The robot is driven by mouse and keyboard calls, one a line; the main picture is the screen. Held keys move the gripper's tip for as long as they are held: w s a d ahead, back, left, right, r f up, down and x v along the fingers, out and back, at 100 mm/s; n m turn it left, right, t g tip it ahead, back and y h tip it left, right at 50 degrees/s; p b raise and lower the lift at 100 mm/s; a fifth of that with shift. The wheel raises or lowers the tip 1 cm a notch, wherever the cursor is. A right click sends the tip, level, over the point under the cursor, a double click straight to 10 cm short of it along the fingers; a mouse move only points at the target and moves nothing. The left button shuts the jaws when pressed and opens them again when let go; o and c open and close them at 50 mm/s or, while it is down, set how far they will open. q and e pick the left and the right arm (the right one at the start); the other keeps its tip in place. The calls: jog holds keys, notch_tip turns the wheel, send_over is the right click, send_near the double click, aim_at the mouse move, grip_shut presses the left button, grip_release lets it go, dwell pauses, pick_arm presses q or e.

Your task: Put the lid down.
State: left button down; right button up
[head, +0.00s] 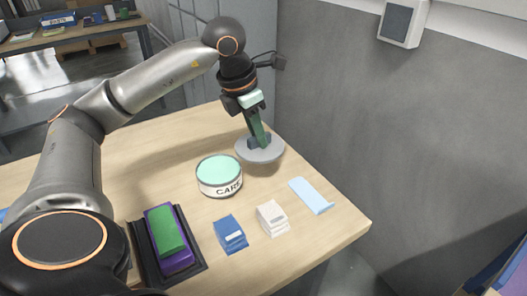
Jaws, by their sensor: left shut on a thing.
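My left gripper (258,133) points down near the far right part of the wooden table and is shut on the grey round lid (273,153). The lid is a flat disc with a darker raised grip in its middle. It is at or just above the table top; I cannot tell whether it touches. A round tin (219,178) with a mint-green top and a white label reading "CARE" stands to the left and nearer. My right gripper is not in the view.
On the wooden table (306,255), a black tray (201,268) holds purple and green blocks (167,232). A blue stack (230,234), a white stack (271,218) and a light blue flat piece (311,196) lie nearer than the lid. A grey wall (420,130) stands close at right.

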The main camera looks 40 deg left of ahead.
pick_arm(q)
jog(key=w+f, duration=0.1)
jog(key=w+a+f, duration=0.1)
jog(key=f, duration=0.1)
jog(key=w+a+f, duration=0.1)
jog(key=w+f, duration=0.1)
jog(key=shift+a+f+b, duration=0.15)
jog(key=shift+b, duration=0.15)
jog(key=shift+s+a+x, duration=0.1)
jog(key=shift+a+x, duration=0.05)
jog(key=shift+x, duration=0.8)
jog(key=shift+s+a+x, duration=0.1)
jog(key=shift+a+x, duration=0.1)
jog(key=shift+x, duration=0.75)
jog(key=shift+f+b, duration=0.2)
jog(key=shift+b, duration=0.1)
jog(key=c, duration=0.8)
grip_release()
jog(key=shift+r, duration=0.1)
